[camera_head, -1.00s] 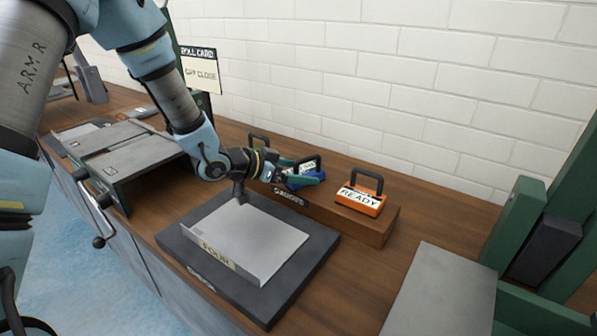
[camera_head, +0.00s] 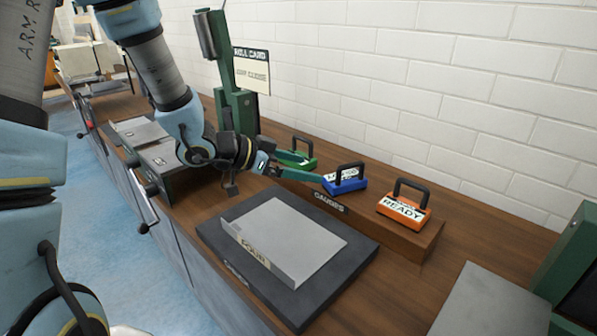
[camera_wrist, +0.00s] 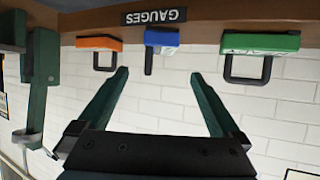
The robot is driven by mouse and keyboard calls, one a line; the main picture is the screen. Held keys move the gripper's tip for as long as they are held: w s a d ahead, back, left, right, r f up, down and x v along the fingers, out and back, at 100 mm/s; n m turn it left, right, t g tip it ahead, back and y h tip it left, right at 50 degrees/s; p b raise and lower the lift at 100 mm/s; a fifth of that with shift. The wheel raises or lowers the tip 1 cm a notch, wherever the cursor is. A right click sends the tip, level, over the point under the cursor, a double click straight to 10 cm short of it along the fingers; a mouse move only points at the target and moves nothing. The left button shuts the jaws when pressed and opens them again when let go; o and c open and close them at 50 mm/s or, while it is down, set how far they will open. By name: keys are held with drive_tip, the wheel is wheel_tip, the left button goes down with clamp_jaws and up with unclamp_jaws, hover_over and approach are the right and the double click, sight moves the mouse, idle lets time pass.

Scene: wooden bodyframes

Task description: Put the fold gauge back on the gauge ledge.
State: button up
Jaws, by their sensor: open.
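Three gauges with black handles sit on the wooden gauge ledge (camera_head: 375,235), marked GAUGES: a green one (camera_head: 297,160), a blue one (camera_head: 344,185) and an orange one (camera_head: 404,210) reading READY. I cannot read which is the fold gauge. In the wrist view, upside down, the ledge (camera_wrist: 222,15) holds the orange (camera_wrist: 99,44), blue (camera_wrist: 162,37) and green (camera_wrist: 260,43) gauges. My gripper (camera_wrist: 159,76) is open, with the blue gauge's handle ahead between its fingertips and nothing gripped. In the head view my gripper (camera_head: 318,180) is just left of the blue gauge.
A grey plate (camera_head: 490,305) lies at the right, near a green machine (camera_head: 570,265). A white brick wall (camera_head: 450,80) stands behind the ledge.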

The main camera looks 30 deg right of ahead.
drive_tip(key=w+a+n+t+y, duration=0.3)
drive_tip(key=w+a+n+t, duration=0.25)
drive_tip(key=w+a, duration=0.4)
drive_tip(key=w+a+f+n+t+y, duration=0.1)
drive_tip(key=w+a+n+y, duration=0.15)
drive_tip(key=a, duration=0.45)
drive_tip(key=w+a+n+t+y, duration=0.1)
drive_tip(key=w+a+n+y, duration=0.15)
drive_tip(key=a, duration=0.55)
drive_tip(key=s+a+n+g+y, duration=0.4)
drive_tip(key=s+a+n, duration=0.4)
drive_tip(key=s+a, duration=0.4)
drive_tip(key=shift+s+a+r, duration=0.2)
drive_tip(key=shift+a+r, duration=0.1)
drive_tip(key=shift+a, duration=0.6)
drive_tip(key=shift+r, duration=0.15)
